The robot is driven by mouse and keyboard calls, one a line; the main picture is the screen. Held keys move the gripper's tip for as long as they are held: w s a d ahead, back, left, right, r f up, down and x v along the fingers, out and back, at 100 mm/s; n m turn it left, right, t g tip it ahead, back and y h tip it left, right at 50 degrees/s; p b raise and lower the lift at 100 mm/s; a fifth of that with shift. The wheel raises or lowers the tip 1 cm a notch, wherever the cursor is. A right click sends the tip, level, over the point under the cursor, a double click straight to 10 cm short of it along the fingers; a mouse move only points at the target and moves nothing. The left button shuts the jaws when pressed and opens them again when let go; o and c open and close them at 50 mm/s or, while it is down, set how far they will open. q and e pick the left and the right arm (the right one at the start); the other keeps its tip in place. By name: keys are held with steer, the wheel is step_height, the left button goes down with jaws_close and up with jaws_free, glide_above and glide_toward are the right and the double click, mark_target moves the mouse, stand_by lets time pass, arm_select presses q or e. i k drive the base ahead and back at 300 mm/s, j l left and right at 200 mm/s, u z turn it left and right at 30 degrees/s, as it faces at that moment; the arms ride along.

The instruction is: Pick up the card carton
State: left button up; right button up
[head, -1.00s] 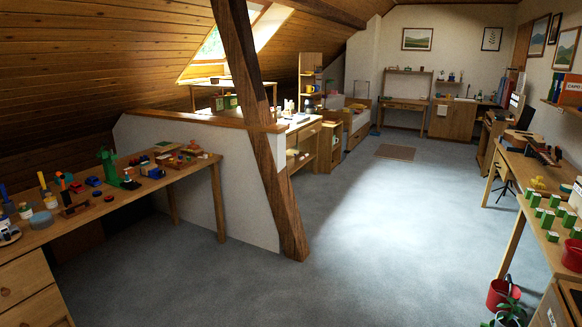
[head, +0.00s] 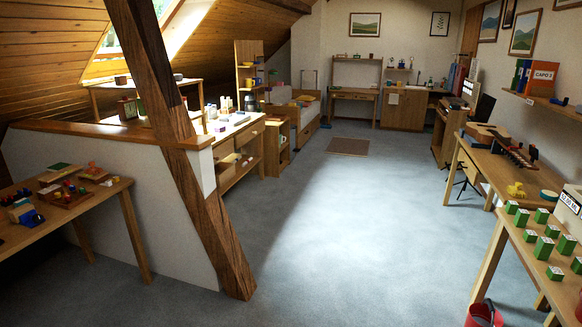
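I cannot tell which thing is the card carton. A box with a white lettered label (head: 570,201) stands on the right-hand table (head: 494,185), partly cut off by the picture's right edge. Several small green boxes with white tops (head: 545,247) stand on the same table in front of it. Neither of my grippers shows in the head view.
A slanted timber brace (head: 185,160) rises from the floor at the left, against a low white wall (head: 150,195). A left table (head: 110,192) holds small items. A red bucket (head: 484,315) stands at the bottom right. The grey floor (head: 330,220) between is clear.

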mark_target(220, 129)
steer(key=i, duration=1.75)
steer(key=i+u, duration=0.15)
steer(key=i, duration=0.4)
steer(key=i+u, duration=0.2)
steer(key=i, duration=0.3)
steer(key=i+l+u, duration=0.15)
steer(key=i, duration=0.35)
steer(key=i+l+u, duration=0.15)
steer(key=i, duration=0.4)
steer(key=i+l+u, duration=0.4)
steer(key=i+j, duration=0.05)
steer(key=i, duration=0.1)
